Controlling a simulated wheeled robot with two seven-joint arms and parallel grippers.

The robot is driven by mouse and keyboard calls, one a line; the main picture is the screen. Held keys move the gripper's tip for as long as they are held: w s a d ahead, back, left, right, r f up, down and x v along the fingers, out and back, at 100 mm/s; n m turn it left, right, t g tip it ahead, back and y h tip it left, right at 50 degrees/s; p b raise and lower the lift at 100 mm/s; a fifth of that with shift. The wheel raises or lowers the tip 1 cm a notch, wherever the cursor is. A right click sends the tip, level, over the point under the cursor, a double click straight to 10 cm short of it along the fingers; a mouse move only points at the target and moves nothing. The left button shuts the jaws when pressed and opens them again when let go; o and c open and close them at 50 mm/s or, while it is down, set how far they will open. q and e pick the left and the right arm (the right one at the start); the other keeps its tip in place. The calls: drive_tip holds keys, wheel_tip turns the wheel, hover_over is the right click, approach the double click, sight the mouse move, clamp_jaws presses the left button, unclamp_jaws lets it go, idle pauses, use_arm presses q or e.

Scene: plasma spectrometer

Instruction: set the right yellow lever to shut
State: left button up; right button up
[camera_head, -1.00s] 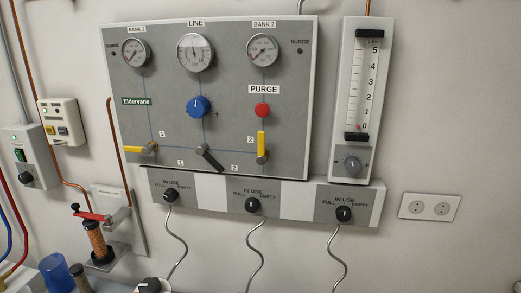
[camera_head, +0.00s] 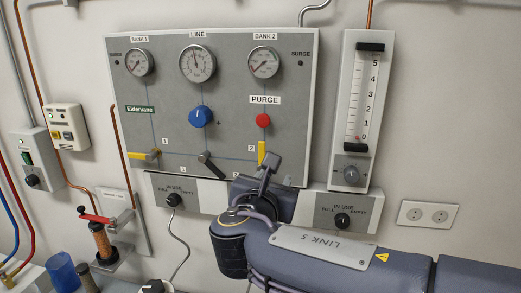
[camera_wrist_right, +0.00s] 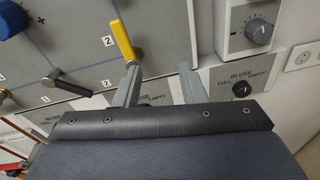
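The right yellow lever (camera_head: 262,152) stands upright on the panel below the red PURGE button, beside the label 2. My right gripper (camera_head: 270,168) is in front of its lower end and hides the pivot. In the right wrist view the same lever (camera_wrist_right: 122,40) slants up to the left from its grey pivot. There my right gripper (camera_wrist_right: 159,78) is open with nothing between its fingers. Its left finger overlaps the pivot in the picture; I cannot tell whether they touch. My left gripper is not in view.
The left yellow lever (camera_head: 142,156) lies horizontal. A black lever (camera_head: 210,163) slants between the two. The red button (camera_head: 263,120) and blue knob (camera_head: 200,116) are above. A flowmeter (camera_head: 358,110) stands to the right. A strip with IN USE knobs (camera_head: 342,219) runs below.

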drive_tip(key=n+t, duration=0.2)
approach(261, 150)
drive_tip(key=shift+y, duration=0.4)
drive_tip(key=w, duration=0.2)
drive_tip(key=w+d+p, duration=0.1)
drive_tip(key=w, duration=0.2)
drive_tip(key=w+d+p, duration=0.1)
drive_tip(key=w, duration=0.2)
drive_tip(key=shift+r, duration=0.2)
drive_tip(key=shift+s, duration=0.1)
drive_tip(key=shift+c, duration=0.3)
clamp_jaws()
